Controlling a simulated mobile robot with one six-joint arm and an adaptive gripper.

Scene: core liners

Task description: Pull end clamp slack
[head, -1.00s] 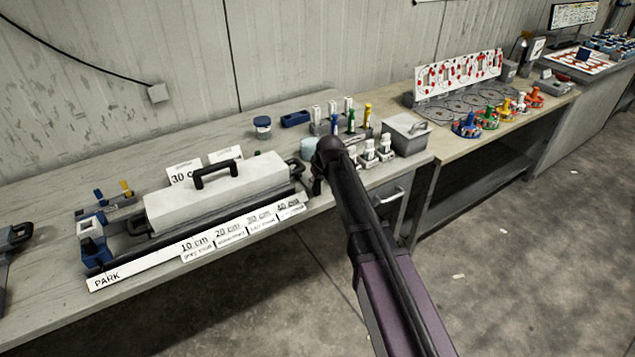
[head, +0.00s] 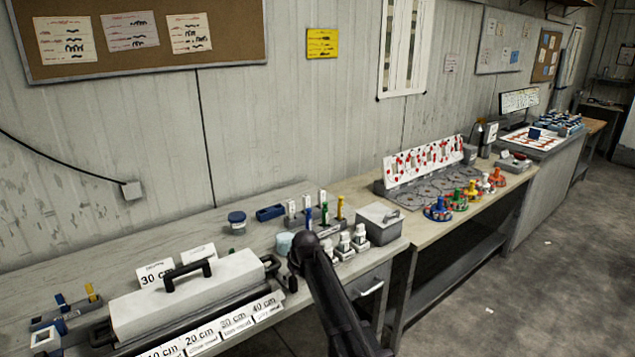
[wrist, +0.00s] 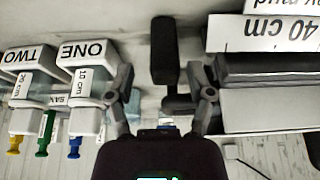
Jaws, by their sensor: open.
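A long pale box (head: 185,300) with a black top handle lies on the bench behind a centimetre label strip. A black clamp-like part (head: 272,266) sits at its right end, next to my gripper. In the wrist view, a black upright bar (wrist: 164,50), seemingly the end clamp's handle, stands between and just beyond my fingertips. My gripper (wrist: 164,85) is open, with one finger on each side of the bar's line; I cannot tell whether they touch it. In the head view my own arm hides most of the gripper.
White holders marked ONE (wrist: 88,60) and TWO (wrist: 35,75) stand close to the left finger in the wrist view. The 40 cm label (wrist: 275,33) is at the right. A grey lidded box (head: 377,225) stands at the bench's right end. A blue-lidded jar (head: 237,223) is behind.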

